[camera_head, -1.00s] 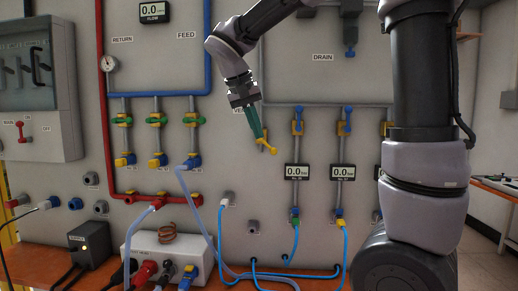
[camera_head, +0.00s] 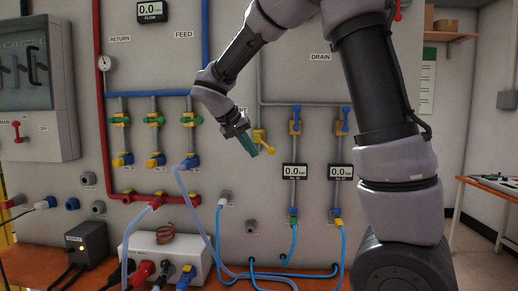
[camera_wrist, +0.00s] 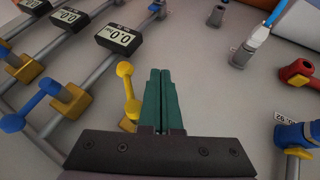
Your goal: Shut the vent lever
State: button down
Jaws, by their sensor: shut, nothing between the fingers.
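The vent lever (camera_head: 262,141) is a small yellow lever on the grey wall panel, on the left pipe of the drain section. In the head view it slants down to the right. My gripper (camera_head: 250,146) has green fingers, is shut and empty, and lies just left of the lever, overlapping its edge. In the wrist view the yellow lever (camera_wrist: 127,90) with its knobbed end stands close on the left of the shut fingers (camera_wrist: 160,75). I cannot tell whether they touch. The lever's base is partly hidden behind the gripper.
Two blue-handled valves (camera_head: 296,120) (camera_head: 345,121) stand to the right, above pressure displays (camera_head: 295,171). Green-handled feed valves (camera_head: 154,121) are to the left. Blue hoses (camera_head: 292,252) hang below. The panel directly below the gripper is mostly bare.

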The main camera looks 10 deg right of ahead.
aim_at(265, 144)
jog(key=shift+s+d+r, duration=0.1)
jog(key=shift+d+r, duration=0.1)
jog(key=shift+d, duration=0.45)
jog(key=shift+s+d+r, duration=0.1)
jog(key=shift+d+r, duration=0.05)
jog(key=shift+d, duration=0.45)
jog(key=shift+d+n+h, duration=0.15)
jog(key=shift+n+h, duration=0.15)
jog(key=shift+h, duration=0.5)
jog(key=h, duration=0.1)
jog(key=n+h, duration=0.1)
jog(key=shift+s+d+r+g+h, duration=0.2)
jog(key=shift+d+g+h, duration=0.1)
jog(key=shift+g+h, duration=0.1)
jog(key=shift+d+r+n+h, duration=0.15)
jog(key=shift+n+h, duration=0.1)
jog(key=shift+h, duration=0.35)
jog(key=shift+d+r+n+h, duration=0.1)
jog(key=shift+n+h, duration=0.15)
jog(key=shift+h, duration=0.35)
jog(key=shift+d+r, duration=0.1)
